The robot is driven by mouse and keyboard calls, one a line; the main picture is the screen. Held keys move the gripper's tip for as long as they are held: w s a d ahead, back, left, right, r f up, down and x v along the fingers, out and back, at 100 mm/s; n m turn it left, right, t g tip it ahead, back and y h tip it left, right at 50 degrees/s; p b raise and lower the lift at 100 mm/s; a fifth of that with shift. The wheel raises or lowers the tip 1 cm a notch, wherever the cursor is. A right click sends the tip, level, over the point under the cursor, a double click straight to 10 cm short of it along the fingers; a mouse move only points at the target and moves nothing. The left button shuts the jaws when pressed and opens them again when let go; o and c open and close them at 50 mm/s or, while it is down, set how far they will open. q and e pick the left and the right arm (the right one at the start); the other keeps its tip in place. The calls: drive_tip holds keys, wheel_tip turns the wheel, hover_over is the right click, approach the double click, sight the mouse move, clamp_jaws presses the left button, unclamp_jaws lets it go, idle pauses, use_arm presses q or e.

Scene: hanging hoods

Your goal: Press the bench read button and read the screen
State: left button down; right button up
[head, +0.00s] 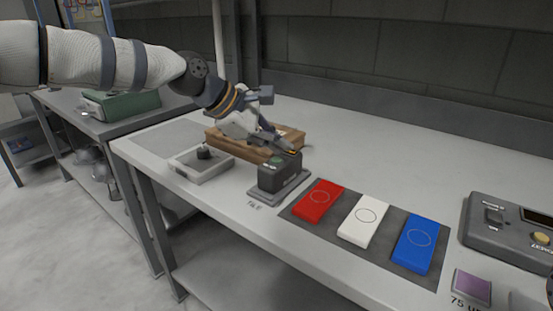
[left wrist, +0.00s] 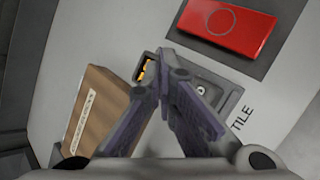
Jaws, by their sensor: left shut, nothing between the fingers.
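A small dark device (head: 282,174) stands on a grey base by the front edge of the bench, with a "TILE" label beside it. Its top carries a green patch, and in the left wrist view an orange-lit part (left wrist: 147,72) shows beside my fingers. My left gripper (head: 293,150) is shut and empty, its fingertips right at the top of this device. In the left wrist view my closed fingers (left wrist: 164,82) hide much of the device. I cannot tell whether they touch it, and I cannot read its display.
Red (head: 318,201), white (head: 363,221) and blue (head: 415,243) tiles lie on a dark mat to the right. A grey console (head: 508,233) with a dark screen and yellow button stands at far right. A brown wooden block (head: 226,142) and a pale tray (head: 184,172) are at left.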

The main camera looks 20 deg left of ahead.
use_arm(q)
drive_tip(key=shift+f, duration=0.15)
use_arm(e)
drive_tip(key=shift+w+r, duration=0.15)
idle(0.5)
use_arm(q)
drive_tip(key=shift+f, duration=0.25)
drive_tip(key=shift+f, duration=0.5)
use_arm(e)
drive_tip(key=shift+w+r, duration=0.1)
idle(0.6)
use_arm(q)
drive_tip(key=shift+r+p, duration=0.55)
drive_tip(key=shift+r, duration=0.4)
use_arm(e)
drive_tip(key=shift+w+r+t, duration=0.3)
drive_tip(key=shift+w+r, duration=0.1)
use_arm(q)
drive_tip(key=shift+f, duration=0.1)
